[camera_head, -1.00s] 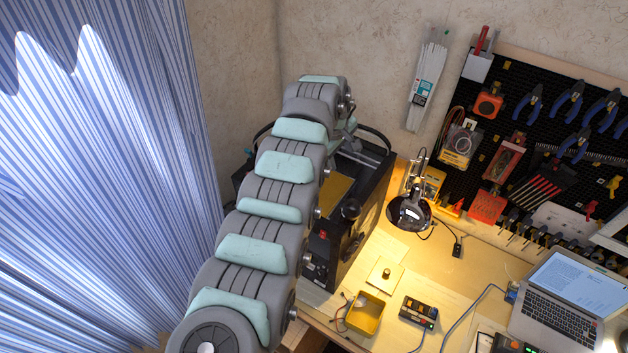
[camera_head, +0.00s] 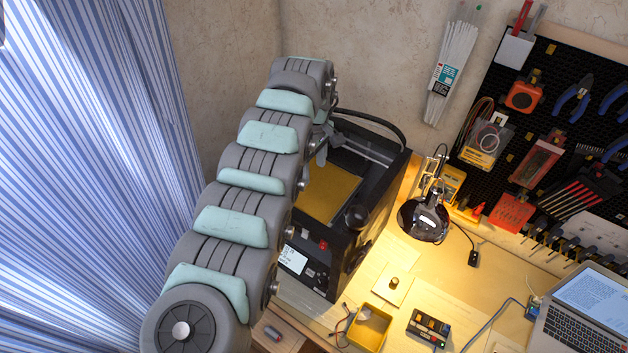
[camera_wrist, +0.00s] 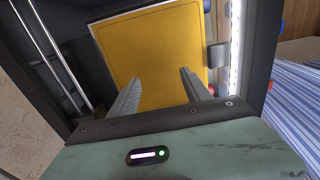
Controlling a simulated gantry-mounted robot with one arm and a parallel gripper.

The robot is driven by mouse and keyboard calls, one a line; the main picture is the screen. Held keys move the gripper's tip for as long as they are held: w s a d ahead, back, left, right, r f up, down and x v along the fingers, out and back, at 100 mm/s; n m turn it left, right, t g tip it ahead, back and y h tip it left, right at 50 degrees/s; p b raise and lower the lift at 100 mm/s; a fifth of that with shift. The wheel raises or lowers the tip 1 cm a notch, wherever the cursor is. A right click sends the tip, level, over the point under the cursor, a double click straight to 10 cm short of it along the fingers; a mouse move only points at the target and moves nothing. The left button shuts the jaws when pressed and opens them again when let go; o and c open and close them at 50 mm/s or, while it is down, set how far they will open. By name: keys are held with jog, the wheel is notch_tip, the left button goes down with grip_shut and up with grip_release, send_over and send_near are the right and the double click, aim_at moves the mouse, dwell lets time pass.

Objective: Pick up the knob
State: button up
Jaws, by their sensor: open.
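A small brass-coloured knob (camera_head: 394,282) stands on a pale square plate (camera_head: 381,293) on the workbench, right of the black printer. It does not show in the wrist view. My gripper (camera_wrist: 158,85) is open and empty, its two grey fingers apart over the printer's yellow bed (camera_wrist: 150,45). In the head view my arm reaches up along the printer's left side, with its end by the printer's back left, well away from the knob. My fingertips are hard to make out there.
The black printer (camera_head: 345,243) stands between my arm and the plate. A yellow tray (camera_head: 366,330), a small black device (camera_head: 428,328), a lamp (camera_head: 424,218) and a laptop (camera_head: 585,310) surround the plate. Tools hang on the pegboard (camera_head: 545,130). Some bench is clear right of the plate.

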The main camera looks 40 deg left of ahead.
aim_at(314, 181)
notch_tip(314, 181, down, 5)
jog(key=shift+w+r+p, duration=0.15)
jog(key=shift+r+p, duration=0.05)
jog(key=shift+p, duration=0.15)
jog(key=shift+c, duration=0.6)
grip_shut()
